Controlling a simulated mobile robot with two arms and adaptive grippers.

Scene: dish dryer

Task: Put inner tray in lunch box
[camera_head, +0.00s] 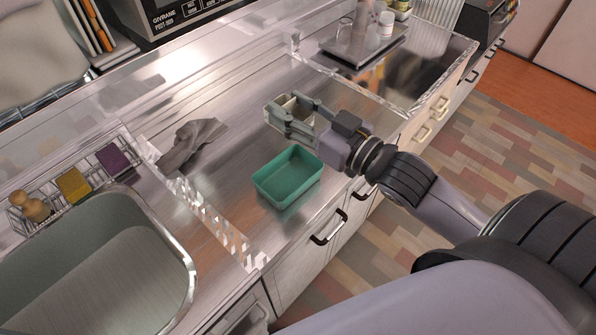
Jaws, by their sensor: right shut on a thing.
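The lunch box (270,190) is a green, open, rectangular box standing upright on the metal counter. No contents show inside it. My right gripper (287,109) is behind the box in the camera_head view, apart from it. It is shut on a small pale tray (293,103), which looks like the inner tray. The fingers and the gripper body hide part of the tray. I cannot tell exactly how high it is above the counter. My left gripper is not in view.
A crumpled grey cloth (192,142) lies left of the lunch box. A sink (187,262) and a wire rack with sponges (73,186) are at the left. A metal tray (352,45) with cups and bottles stands at the back. The counter around the box is clear.

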